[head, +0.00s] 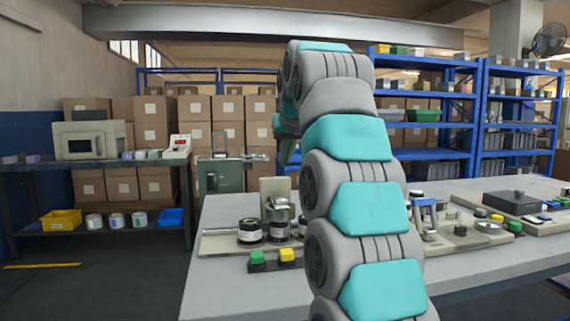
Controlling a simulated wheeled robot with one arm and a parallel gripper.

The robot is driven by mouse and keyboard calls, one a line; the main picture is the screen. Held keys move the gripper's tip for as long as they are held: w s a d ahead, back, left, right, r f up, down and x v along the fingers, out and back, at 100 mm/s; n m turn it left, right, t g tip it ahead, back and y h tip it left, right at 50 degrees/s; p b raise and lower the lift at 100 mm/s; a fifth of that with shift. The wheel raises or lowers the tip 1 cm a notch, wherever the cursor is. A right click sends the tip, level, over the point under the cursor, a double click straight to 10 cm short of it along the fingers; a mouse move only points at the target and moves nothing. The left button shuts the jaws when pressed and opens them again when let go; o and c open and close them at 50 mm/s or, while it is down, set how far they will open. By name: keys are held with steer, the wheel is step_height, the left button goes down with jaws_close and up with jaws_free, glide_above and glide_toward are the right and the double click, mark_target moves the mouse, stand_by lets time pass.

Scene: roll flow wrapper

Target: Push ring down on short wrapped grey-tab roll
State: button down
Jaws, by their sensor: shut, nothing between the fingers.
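Two short dark rolls with pale bands stand on a light base plate (222,243) at the left of the near table. The left roll (250,232) has a dark top with a small knob-like centre. The right roll (278,230) has a silvery, ring-like part (278,203) above it; I cannot tell whether they touch. Part of another dark item shows beside my arm. No grey tab can be made out, so I cannot tell which roll is the grey-tab one. My arm rises through the middle and bends away; my gripper is hidden behind it.
A green button (257,257) and a yellow button (287,255) sit in front of the base plate. More fixtures (465,230) and a dark box (512,202) stand on the table's right side. A side bench (60,167) is at left; blue shelves (470,115) are behind.

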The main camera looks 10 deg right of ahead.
glide_above(281, 202)
step_height(281, 202, down, 6)
steer(key=shift+s+f, duration=0.1)
steer(key=shift+f, duration=1.65)
steer(key=shift+f, duration=0.1)
steer(key=shift+f+b, duration=0.8)
steer(key=shift+f, duration=1.05)
steer(key=shift+r, duration=0.1)
